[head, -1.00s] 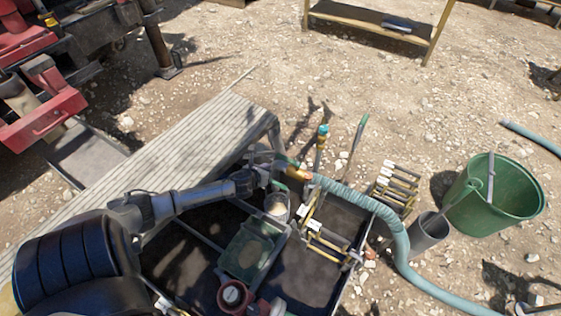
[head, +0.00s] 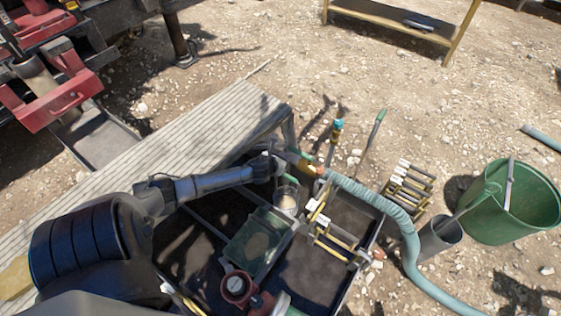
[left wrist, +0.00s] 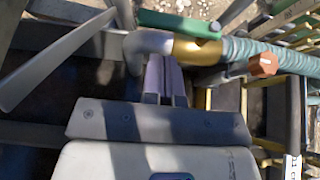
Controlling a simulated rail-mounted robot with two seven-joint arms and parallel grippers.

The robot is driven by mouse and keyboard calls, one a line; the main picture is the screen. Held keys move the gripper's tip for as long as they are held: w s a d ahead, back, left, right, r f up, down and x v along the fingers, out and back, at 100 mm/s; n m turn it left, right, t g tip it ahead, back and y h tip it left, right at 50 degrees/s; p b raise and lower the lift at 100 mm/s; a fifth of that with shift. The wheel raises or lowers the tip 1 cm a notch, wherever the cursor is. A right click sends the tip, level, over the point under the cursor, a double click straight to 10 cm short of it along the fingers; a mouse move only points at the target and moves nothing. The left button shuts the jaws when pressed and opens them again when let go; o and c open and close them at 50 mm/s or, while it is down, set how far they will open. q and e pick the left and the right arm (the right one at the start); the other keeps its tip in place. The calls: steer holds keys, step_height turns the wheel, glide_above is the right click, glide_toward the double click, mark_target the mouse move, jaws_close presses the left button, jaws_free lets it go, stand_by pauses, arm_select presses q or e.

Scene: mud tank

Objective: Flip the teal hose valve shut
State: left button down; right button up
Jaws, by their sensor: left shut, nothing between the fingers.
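The teal hose (head: 404,228) curves from the tank's far edge to the ground at right. At its tank end is a brass valve body (left wrist: 197,50) with a green lever (left wrist: 178,24), in the left wrist view. The lever lies roughly along the pipe, just beyond a grey metal elbow (left wrist: 148,44). In the head view the lever (head: 306,156) is small. My left gripper (left wrist: 165,78) is shut and empty, with its fingertips close to the elbow and brass body; contact cannot be told. It also shows in the head view (head: 280,158), partly hidden. My right gripper is not in view.
An orange-red knob (left wrist: 263,64) sits beside the hose. A clear cup (head: 287,199) and a green-edged box (head: 256,240) are in the tank below my arm. A rack (head: 408,185), a grey can (head: 439,238) and a green bucket (head: 520,212) stand at right.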

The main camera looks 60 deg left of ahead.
mark_target(293, 151)
arm_select(q)
steer(key=b+x, duration=0.3)
steer(key=x, duration=0.3)
steer(key=shift+w, duration=0.1)
steer(key=shift+a, duration=0.15)
steer(key=shift+a, duration=0.1)
steer(key=shift+w+a+m+h, duration=0.1)
steer(key=shift+m+h, duration=0.3)
